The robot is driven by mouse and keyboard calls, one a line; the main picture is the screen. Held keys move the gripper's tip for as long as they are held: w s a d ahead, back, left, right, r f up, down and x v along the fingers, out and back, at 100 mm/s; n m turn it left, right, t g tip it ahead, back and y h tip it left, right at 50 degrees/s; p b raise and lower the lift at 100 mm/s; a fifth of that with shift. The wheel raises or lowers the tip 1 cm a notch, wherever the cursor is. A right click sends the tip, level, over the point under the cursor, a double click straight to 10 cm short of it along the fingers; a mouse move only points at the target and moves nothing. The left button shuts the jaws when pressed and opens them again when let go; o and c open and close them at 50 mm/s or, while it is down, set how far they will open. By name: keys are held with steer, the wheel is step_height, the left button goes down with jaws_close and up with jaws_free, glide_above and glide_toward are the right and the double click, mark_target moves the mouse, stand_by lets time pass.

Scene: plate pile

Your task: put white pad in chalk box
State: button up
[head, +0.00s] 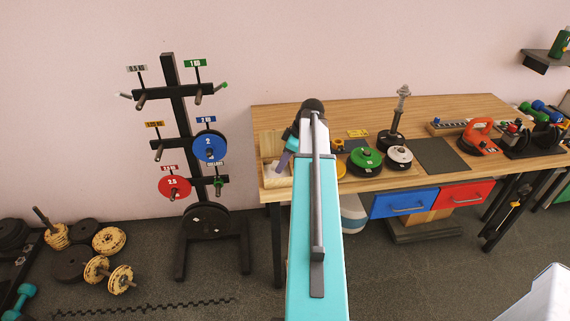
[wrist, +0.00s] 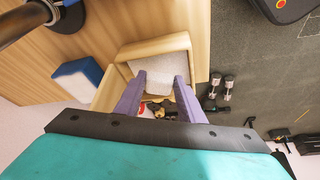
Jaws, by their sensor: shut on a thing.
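The chalk box (head: 265,183) is a pale wooden open box at the left end of the workbench. In the wrist view its wooden rim (wrist: 122,68) frames a whitish interior. My gripper (wrist: 160,78) has purple fingers and is shut on the white pad (wrist: 159,84), a pale grey-white piece between the fingertips. The fingertips are at the box opening. I cannot tell whether the pad touches the bottom. In the head view my arm hides part of the box, and my gripper (head: 283,163) shows only at the arm's left edge.
A blue-and-white block (wrist: 75,82) lies beside the box. Green (head: 365,160) and white-topped (head: 399,156) weight discs stand on the workbench (head: 330,115) to the right of my arm. A plate rack (head: 180,130) stands left of the bench. Dumbbells (wrist: 228,83) lie below the bench edge.

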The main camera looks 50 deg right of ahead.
steer(key=shift+f+p, duration=0.35)
steer(key=shift+f, duration=0.7)
steer(key=shift+f, duration=0.15)
steer(key=o, duration=0.7)
steer(key=shift+c, duration=0.2)
steer(key=b+v, duration=0.3)
steer(key=v, duration=0.9)
steer(key=shift+r, duration=0.2)
steer(key=shift+f, duration=0.1)
